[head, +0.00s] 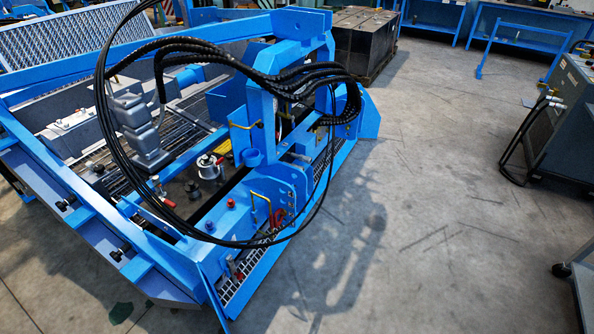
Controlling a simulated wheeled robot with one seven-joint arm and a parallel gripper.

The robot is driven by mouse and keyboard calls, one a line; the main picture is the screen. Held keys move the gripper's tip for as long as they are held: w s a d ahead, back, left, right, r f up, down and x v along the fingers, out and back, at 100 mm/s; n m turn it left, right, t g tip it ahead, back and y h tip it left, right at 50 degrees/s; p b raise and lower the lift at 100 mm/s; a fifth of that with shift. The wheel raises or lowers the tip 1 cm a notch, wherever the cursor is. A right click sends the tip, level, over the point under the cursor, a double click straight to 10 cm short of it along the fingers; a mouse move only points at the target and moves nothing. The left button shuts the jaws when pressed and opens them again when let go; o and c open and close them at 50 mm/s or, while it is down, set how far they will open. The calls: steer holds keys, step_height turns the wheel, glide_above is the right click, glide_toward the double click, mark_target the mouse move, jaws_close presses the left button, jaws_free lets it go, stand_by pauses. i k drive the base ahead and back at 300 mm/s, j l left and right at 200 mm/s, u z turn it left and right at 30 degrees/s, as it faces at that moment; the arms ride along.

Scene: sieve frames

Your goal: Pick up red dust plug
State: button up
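A small red cap-like piece (231,203), which looks like the red dust plug, sits on the blue frame (185,262) of the machine, near its front right part. A similar dark blue round piece (209,227) sits just left of it and lower. The red piece is small, so I cannot tell how it is seated. Black hoses (100,110) loop around and above this area. I cannot make out my gripper in the head view, and nothing is seen touching the red piece.
Red hook-like parts (277,217) and a yellow handle (262,205) are close right of the red piece. A grey blocky unit (140,130) stands on the machine behind. Open concrete floor (440,220) lies right, with a dark grey cabinet (565,110) beyond.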

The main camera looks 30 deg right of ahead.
mark_target(231, 203)
steer(key=i+l+u, duration=0.1)
steer(key=u, duration=0.4)
steer(key=i+l+u, duration=0.2)
steer(key=u, duration=0.25)
steer(key=i+l+u, duration=0.2)
steer(key=u, duration=0.3)
steer(key=i+l+u, duration=0.1)
steer(key=l, duration=0.35)
steer(key=i+l, duration=0.2)
steer(key=l, duration=0.2)
steer(key=i+l+u, duration=0.15)
steer(key=l, duration=0.3)
steer(key=i+l+u, duration=0.1)
steer(key=l, duration=0.35)
steer(key=i+l+u, duration=0.1)
steer(key=l, duration=0.35)
steer(key=i+l, duration=0.1)
steer(key=l, duration=0.35)
steer(key=u, duration=0.05)
